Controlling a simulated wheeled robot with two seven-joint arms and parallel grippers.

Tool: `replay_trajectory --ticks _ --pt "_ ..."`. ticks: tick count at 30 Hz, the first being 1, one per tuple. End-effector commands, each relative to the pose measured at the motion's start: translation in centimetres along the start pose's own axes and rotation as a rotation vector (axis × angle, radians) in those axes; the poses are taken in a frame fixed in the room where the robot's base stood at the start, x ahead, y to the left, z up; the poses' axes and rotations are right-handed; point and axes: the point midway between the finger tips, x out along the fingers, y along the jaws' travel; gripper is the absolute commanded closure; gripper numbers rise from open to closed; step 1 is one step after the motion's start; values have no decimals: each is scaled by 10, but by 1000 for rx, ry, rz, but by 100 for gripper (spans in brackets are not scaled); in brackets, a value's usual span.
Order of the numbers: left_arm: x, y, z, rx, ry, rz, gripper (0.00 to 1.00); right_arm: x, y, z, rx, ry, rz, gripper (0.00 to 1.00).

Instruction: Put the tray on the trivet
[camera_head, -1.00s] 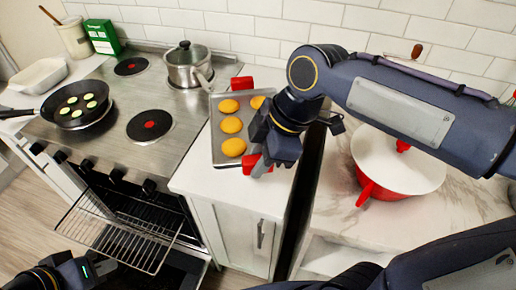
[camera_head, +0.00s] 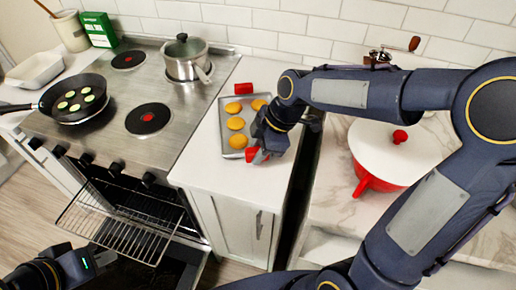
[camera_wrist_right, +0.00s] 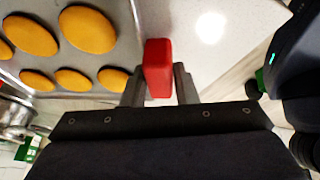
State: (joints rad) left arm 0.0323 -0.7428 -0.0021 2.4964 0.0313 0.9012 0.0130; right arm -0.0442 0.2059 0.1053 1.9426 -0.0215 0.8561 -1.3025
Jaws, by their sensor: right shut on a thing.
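The grey metal tray (camera_head: 225,149) carries several orange buns and has a red grip at each end. It is over the white counter at the right of the stove; I cannot tell whether it touches the surface. My right gripper (camera_head: 262,150) is shut on the near red grip (camera_wrist_right: 158,62), which stands between both fingers (camera_wrist_right: 158,85) in the right wrist view. The far red grip (camera_head: 243,88) is free. I see no trivet; one may be hidden under the tray. My left gripper (camera_head: 98,262) is low at the left, away from the tray, its fingers unclear.
A stove (camera_head: 105,150) with a frying pan (camera_head: 75,100) and a steel pot (camera_head: 186,55) is on the left. Its oven is open with the rack (camera_head: 120,232) out. A white-lidded red pot (camera_head: 385,150) stands on the marble counter at the right.

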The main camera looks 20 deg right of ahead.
Motion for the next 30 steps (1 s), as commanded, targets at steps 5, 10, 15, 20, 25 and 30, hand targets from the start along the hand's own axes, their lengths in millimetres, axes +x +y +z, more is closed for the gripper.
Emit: replay_trajectory --ticks 5,10,15,20,25,30 --pt "0 0 0 0 0 0 100 -1 1 -1 -2 2 5 100" --pt "1 0 0 0 0 0 100 0 0 0 0 0 1 63" --pt "1 0 0 0 0 0 100 0 0 0 0 0 1 52" --pt "1 0 0 0 0 0 100 0 0 0 0 0 1 52" --pt "0 0 0 0 0 0 100 -10 1 -1 1 1 5 52" --pt "-1 0 -1 0 0 0 100 -43 2 -1 2 2 9 52"
